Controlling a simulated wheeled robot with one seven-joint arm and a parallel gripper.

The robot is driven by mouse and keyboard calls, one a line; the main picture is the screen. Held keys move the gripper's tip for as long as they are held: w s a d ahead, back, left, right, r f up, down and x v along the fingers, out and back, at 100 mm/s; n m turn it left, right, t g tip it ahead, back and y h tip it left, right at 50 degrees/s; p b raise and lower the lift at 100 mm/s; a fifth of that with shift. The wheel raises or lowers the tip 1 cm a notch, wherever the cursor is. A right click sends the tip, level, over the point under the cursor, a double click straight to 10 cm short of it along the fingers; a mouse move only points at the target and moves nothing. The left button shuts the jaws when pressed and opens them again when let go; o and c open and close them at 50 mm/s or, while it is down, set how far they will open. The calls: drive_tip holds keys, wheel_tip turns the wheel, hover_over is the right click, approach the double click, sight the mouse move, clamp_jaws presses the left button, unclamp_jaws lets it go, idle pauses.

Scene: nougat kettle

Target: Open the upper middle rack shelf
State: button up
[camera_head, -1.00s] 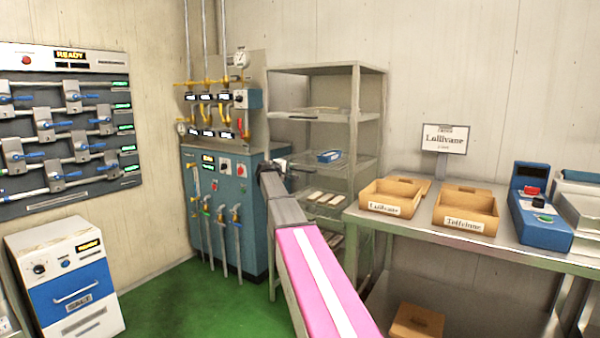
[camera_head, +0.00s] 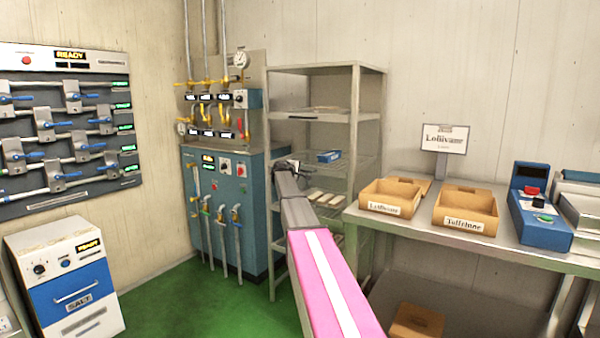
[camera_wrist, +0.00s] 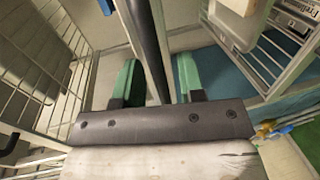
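The metal rack (camera_head: 355,125) stands against the back wall, with several shelves one above another. A shelf in its upper half (camera_head: 325,115) bears a flat pale item. The wire shelf below it (camera_head: 345,163) bears a blue box (camera_head: 328,156). I cannot tell which one the task means; neither looks visibly pulled out. My gripper (camera_head: 285,164) is at the rack's left front, near the wire shelf's height. In the wrist view its two green fingers (camera_wrist: 157,80) are apart, with a dark bar (camera_wrist: 149,45) running between them. I cannot tell whether they touch it.
Wire grids show left (camera_wrist: 45,60) and right (camera_wrist: 285,50) of the fingers in the wrist view. A blue cabinet (camera_head: 225,205) with pipes stands left of the rack. A metal table (camera_head: 420,226) with brown boxes is to the right. Green floor (camera_head: 180,305) is clear in front.

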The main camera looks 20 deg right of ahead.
clamp_jaws()
drive_tip(key=shift+a, duration=0.1)
drive_tip(key=f+v, duration=0.2)
drive_tip(key=v, duration=1.1)
drive_tip(key=a+f+v, duration=0.1)
drive_tip(key=f+v, duration=0.2)
drive_tip(key=v, duration=1)
drive_tip(key=shift+s+f, duration=0.3)
drive_tip(key=shift+s, duration=0.1)
unclamp_jaws()
